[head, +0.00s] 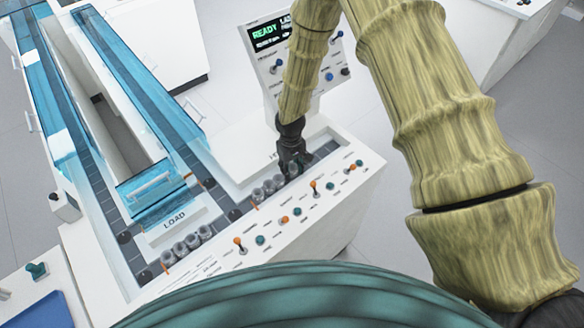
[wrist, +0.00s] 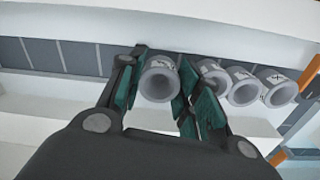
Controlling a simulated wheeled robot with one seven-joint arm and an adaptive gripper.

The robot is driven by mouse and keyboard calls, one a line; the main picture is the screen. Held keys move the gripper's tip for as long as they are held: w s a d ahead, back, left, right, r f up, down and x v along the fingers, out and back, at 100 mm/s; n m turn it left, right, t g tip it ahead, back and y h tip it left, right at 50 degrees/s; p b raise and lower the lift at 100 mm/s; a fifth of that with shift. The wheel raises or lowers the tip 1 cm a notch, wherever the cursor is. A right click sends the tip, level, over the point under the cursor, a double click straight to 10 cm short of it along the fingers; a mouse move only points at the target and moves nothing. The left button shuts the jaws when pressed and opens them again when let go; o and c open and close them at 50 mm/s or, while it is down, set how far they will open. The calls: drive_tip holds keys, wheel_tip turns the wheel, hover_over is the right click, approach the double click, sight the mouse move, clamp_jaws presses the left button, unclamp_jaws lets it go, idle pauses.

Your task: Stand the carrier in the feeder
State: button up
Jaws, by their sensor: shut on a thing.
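My gripper (head: 291,166) is over the dark-tiled lane (head: 322,152) behind the sloped front panel. In the wrist view my gripper (wrist: 160,92) has its green-padded fingers on either side of a grey, round, open-topped carrier (wrist: 158,84) and is shut on it. This carrier is upright and roughly in line with a row of similar grey carriers (wrist: 243,90), at the end away from an orange piece (wrist: 311,78). I cannot tell whether its base touches the lane. The row also shows in the head view (head: 268,187), just left of my gripper. I cannot identify the feeder for certain.
Another group of grey carriers (head: 186,243) stands left, near the LOAD sign (head: 174,219). Blue clear covers (head: 135,80) run over the track. Orange and teal knobs (head: 286,219) line the front panel. A READY screen (head: 268,35) stands behind my gripper.

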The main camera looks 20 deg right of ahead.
drive_tip(key=shift+s+f+b, duration=0.35)
drive_tip(key=shift+f+b, duration=0.05)
drive_tip(key=shift+f, duration=0.25)
drive_tip(key=shift+c, duration=0.2)
idle(0.3)
drive_tip(key=o, duration=0.7)
drive_tip(key=shift+c, duration=0.2)
drive_tip(key=o, duration=0.3)
drive_tip(key=shift+w+f, duration=0.1)
drive_tip(key=shift+f, duration=0.05)
drive_tip(key=shift+w+f, duration=0.1)
drive_tip(key=shift+w+r, duration=0.15)
drive_tip(key=shift+r, duration=0.3)
